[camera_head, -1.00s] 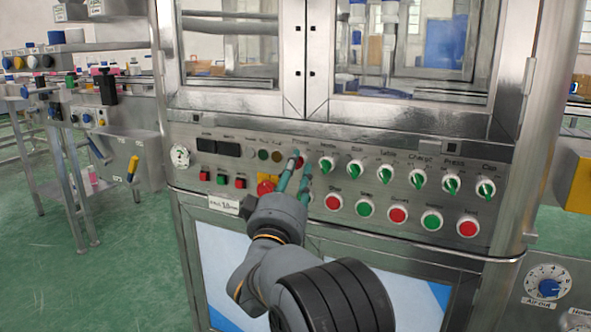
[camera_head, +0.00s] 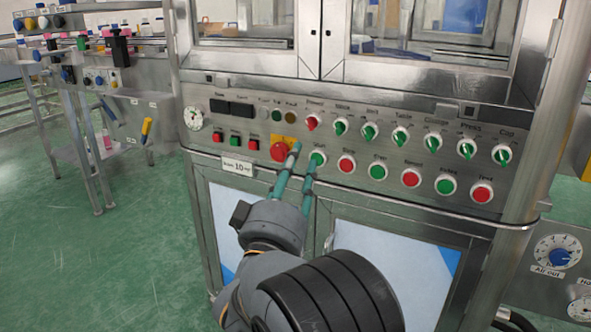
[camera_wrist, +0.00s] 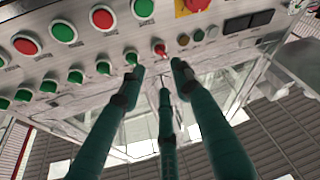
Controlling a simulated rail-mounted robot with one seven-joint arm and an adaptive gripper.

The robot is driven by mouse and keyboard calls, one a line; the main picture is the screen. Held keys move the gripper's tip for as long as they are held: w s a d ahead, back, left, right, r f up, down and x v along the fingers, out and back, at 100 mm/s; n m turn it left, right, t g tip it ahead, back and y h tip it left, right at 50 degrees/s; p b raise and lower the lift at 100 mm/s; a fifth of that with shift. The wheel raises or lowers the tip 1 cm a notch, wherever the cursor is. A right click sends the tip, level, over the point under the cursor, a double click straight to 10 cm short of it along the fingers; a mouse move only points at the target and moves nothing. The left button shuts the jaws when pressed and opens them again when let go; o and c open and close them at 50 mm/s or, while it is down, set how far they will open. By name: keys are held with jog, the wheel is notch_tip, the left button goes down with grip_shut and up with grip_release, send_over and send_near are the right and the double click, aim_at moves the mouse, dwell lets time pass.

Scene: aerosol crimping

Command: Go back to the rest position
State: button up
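My gripper (camera_head: 307,154) is in front of the crimping machine's control panel (camera_head: 232,152). Its teal fingers are spread with nothing between them. In the head view the fingertips overlap the area between the red emergency stop (camera_head: 280,151) and the green start button (camera_head: 318,159), below the red power knob (camera_head: 312,122). The wrist view shows the panel upside down, with the fingers (camera_wrist: 157,72) apart and the red power knob (camera_wrist: 160,49) just beyond the tips. I cannot tell the exact gap to the panel.
A row of green knobs (camera_head: 370,131) runs right of the power knob, with red and green push buttons (camera_head: 411,178) below. A metal rail (camera_head: 400,209) crosses under the panel. Green floor (camera_head: 120,240) is open there.

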aim_at(310, 126)
jog(key=shift+s+a+f, duration=0.1)
jog(key=shift+s+f, duration=0.1)
jog(key=shift+s, duration=0.45)
jog(key=x, duration=1.2)
jog(key=shift+w, duration=0.1)
